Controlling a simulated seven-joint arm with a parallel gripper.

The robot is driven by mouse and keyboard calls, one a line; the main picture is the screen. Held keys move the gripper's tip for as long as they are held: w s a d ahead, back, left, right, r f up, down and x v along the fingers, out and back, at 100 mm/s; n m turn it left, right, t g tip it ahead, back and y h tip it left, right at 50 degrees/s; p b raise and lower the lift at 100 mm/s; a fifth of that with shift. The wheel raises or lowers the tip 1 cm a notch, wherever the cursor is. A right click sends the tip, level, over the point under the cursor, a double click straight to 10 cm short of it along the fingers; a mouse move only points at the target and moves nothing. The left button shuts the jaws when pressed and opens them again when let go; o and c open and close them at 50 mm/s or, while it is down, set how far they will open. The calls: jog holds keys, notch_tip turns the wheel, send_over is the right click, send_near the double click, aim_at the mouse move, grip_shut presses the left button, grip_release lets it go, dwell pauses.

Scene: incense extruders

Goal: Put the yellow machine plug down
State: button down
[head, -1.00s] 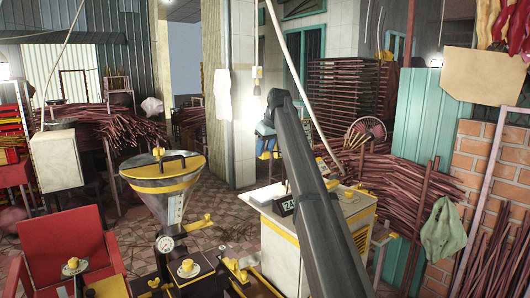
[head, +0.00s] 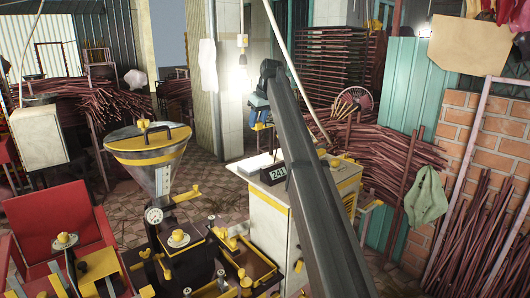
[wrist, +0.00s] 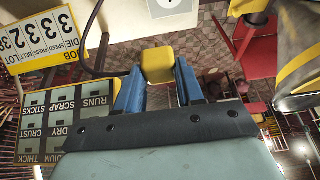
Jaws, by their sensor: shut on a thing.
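The yellow machine plug (wrist: 157,62) is a rounded yellow block between the blue fingertips in the wrist view. A dark cord runs from near it to the left. My gripper (wrist: 160,84) is shut on the plug and holds it up in the air, with the floor and furniture beyond it. In the head view my gripper (head: 259,112) is small and far off, at the end of my long dark arm, above and behind the white cabinet. I cannot make out the plug clearly there.
A white cabinet (head: 265,222) with yellow trim and a "241" sign (head: 278,174) stands beside my arm. A hopper machine (head: 150,152) and red chair (head: 50,232) are at left. Incense stick piles (head: 400,158) are at right. A labelled board (wrist: 65,125) fills the wrist view's lower left.

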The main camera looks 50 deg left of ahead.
jog(key=w+f, duration=0.2)
jog(key=f, duration=0.1)
jog(key=w+f, duration=0.2)
jog(key=f, duration=0.2)
jog(key=w+f, duration=0.2)
jog(key=f, duration=0.1)
jog(key=shift+d+f, duration=0.25)
jog(key=shift+d, duration=0.05)
jog(key=shift+f, duration=2.25)
jog(key=shift+f, duration=0.6)
jog(key=c, duration=0.7)
grip_release()
jog(key=shift+r, duration=0.1)
jog(key=shift+r, duration=0.25)
jog(key=v, duration=1.2)
jog(key=shift+r, duration=0.25)
